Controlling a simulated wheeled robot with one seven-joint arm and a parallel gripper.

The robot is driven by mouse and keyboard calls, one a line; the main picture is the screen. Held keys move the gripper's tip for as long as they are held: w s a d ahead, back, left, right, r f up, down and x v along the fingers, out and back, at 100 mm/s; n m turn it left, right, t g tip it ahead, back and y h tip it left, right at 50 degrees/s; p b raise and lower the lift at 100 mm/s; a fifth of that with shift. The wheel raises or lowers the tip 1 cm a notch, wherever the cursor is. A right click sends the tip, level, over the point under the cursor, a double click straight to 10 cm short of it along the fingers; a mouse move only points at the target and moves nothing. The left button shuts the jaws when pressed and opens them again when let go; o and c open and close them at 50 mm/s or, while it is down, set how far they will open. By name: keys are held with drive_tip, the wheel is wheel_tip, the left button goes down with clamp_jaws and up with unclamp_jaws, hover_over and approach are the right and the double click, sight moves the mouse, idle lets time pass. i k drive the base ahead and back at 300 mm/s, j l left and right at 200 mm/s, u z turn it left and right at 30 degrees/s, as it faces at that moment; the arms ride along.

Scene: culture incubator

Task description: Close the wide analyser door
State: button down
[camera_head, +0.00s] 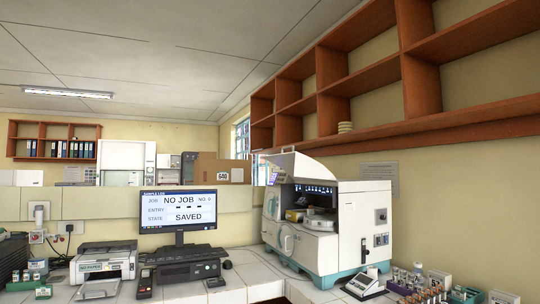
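The wide analyser (350,215) is a white benchtop machine with teal trim, standing on the tiled bench right of the monitor. Its wide door (292,165) looks like a white cover, raised and tilted up above the front opening. The dark, lit interior (312,193) shows beneath it, with a few pale parts inside. A looped white handle (286,241) is on the lower front. My gripper is not in view.
A monitor (180,208) reading "NO JOB" stands left of the analyser, with a printer (104,262) further left. A small device (364,284) and several vials (420,290) sit at front right. Wooden shelves (420,85) hang above.

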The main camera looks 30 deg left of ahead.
sight(299, 166)
drive_tip(key=j, duration=2)
drive_tip(key=i+j, duration=0.4)
drive_tip(key=i+j+u, duration=0.1)
drive_tip(key=i+j, duration=0.25)
drive_tip(key=j, duration=0.25)
